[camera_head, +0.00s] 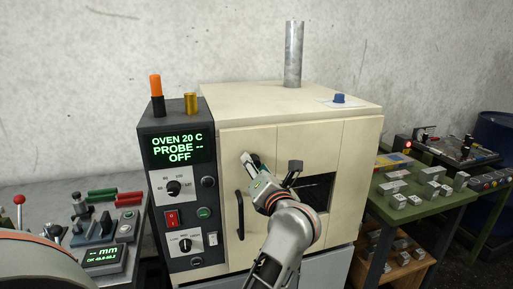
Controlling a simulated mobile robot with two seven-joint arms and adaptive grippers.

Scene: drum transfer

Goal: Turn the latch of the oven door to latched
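The oven (300,105) is a cream box with a dark control panel (180,190) on its left, reading 20 C and OFF. Its front door (345,160) looks closed, with a black curved handle (240,215) at the left and a dark window (318,190). I cannot make out the latch; the gripper covers part of the door there. I cannot tell whether the gripper touches the door.
A metal pipe (293,55) and a blue knob (339,99) are on the oven top. An orange-topped signal light (155,85) stands on the panel. A green table (425,215) with several metal blocks is at the right; a bench with instruments (100,230) is at the left.

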